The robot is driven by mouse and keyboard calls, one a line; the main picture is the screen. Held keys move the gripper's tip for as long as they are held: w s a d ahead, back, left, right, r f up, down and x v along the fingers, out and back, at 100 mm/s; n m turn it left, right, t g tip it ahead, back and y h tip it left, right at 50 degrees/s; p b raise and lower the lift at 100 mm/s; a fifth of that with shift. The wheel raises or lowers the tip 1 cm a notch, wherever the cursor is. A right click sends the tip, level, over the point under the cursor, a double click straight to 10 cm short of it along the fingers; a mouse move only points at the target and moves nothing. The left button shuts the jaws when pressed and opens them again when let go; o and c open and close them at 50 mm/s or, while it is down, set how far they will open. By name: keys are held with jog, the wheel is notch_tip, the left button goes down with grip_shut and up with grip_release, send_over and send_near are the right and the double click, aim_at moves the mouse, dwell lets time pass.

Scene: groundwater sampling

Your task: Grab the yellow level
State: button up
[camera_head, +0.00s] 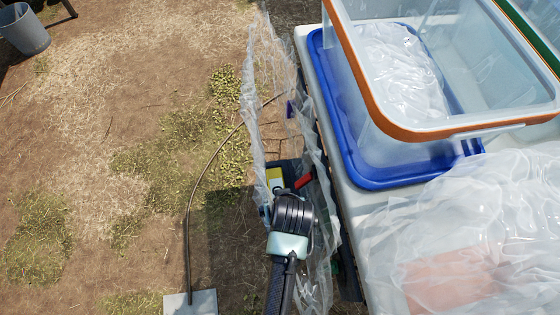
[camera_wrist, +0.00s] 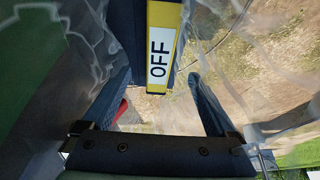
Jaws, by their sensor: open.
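The yellow level (camera_wrist: 165,48) shows at the top middle of the wrist view, with a white label reading "OFF". Its lower end lies between the fingers of my open gripper (camera_wrist: 158,82), with a gap on the right; on the left it is close to the finger, and I cannot tell if they touch. In the head view a small part of the yellow level (camera_head: 274,176) shows just beyond my gripper (camera_head: 287,190), beside the table's left edge. My wrist and clear plastic sheeting hide the rest.
Clear plastic sheeting (camera_head: 270,80) hangs along the table's left side around my arm. A red piece (camera_head: 304,180) is right of the level. Open ground lies left.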

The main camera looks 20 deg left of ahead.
aim_at(274, 173)
jog(key=b+x, duration=0.2)
jog(key=x, duration=0.2)
jog(key=b+x, duration=0.1)
jog(key=x, duration=0.4)
jog(key=shift+w+a+b, duration=0.2)
jog(key=shift+w+b, duration=0.05)
jog(key=shift+b, duration=0.15)
jog(key=shift+c, duration=0.3)
jog(key=shift+r, duration=0.1)
grip_shut()
